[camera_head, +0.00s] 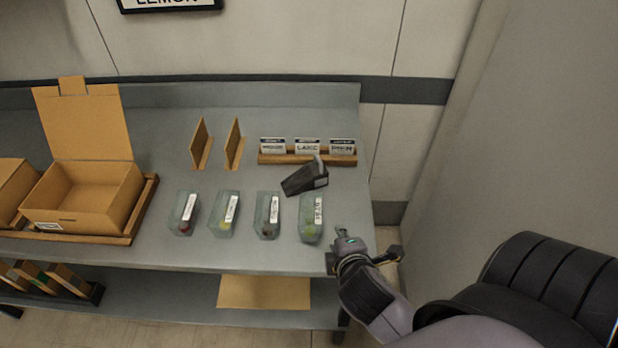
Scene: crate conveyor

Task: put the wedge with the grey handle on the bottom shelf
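A dark wedge-shaped block (303,179) with a small grey upright piece, seemingly its handle, lies at an angle on the grey table top, right of the middle. It is behind the row of clear packets. The bottom shelf (170,312) runs under the table top, and its back part is hidden. My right gripper (362,256) is at the table's front right corner, in front of and to the right of the dark wedge and apart from it. Nothing shows held in it, but its fingers are too unclear to tell open from shut. My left gripper is not in view.
Several clear packets (310,218) stand along the front. A wooden card holder (308,159) and two tan upright pieces (234,145) are behind. An open carton (85,220) sits left. Below are a brown sheet (264,293) and a dark rack (92,294); shelf between them is clear.

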